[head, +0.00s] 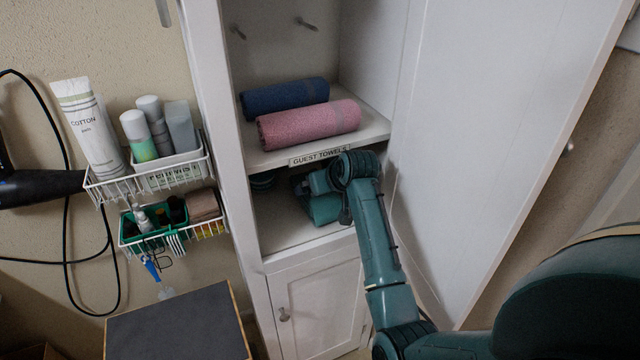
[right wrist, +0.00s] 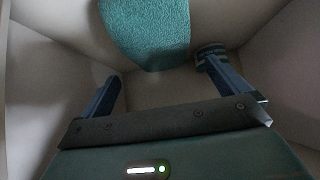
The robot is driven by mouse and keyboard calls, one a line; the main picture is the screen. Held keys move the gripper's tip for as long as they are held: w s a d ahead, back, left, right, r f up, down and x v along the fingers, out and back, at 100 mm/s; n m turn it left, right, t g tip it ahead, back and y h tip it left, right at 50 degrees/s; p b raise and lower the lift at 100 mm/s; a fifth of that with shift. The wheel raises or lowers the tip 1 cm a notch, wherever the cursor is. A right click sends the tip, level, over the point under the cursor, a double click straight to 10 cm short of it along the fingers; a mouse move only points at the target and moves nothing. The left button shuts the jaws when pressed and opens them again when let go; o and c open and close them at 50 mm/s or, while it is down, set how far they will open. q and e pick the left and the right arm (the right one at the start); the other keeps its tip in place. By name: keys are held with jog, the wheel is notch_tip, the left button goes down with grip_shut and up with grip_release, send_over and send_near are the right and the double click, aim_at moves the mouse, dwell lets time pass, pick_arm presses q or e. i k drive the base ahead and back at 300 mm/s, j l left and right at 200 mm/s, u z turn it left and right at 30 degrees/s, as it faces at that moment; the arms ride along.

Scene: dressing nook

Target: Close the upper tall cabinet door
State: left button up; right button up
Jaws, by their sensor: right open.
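The upper tall cabinet door (head: 490,130) is a white panel standing wide open at the right of the cabinet (head: 222,130). A small knob (head: 569,147) shows near its far right edge. My right arm reaches past the door's inner side into the compartment below the towel shelf. My right gripper (right wrist: 160,70) is inside that compartment, open, with nothing between its fingers. In the head view its fingers are largely hidden by my wrist. A teal towel (right wrist: 150,30) lies ahead of the fingers in the right wrist view. My left gripper is not in view.
Blue (head: 285,97) and pink (head: 310,124) rolled towels lie on the shelf above my wrist. The lower cabinet door (head: 318,305) is shut. Wire baskets (head: 150,182) with toiletries hang at the left, above a dark-topped stool (head: 178,328).

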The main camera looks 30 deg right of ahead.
aim_at(491, 95)
jog(key=k+j, duration=0.7)
jog(key=k, duration=0.2)
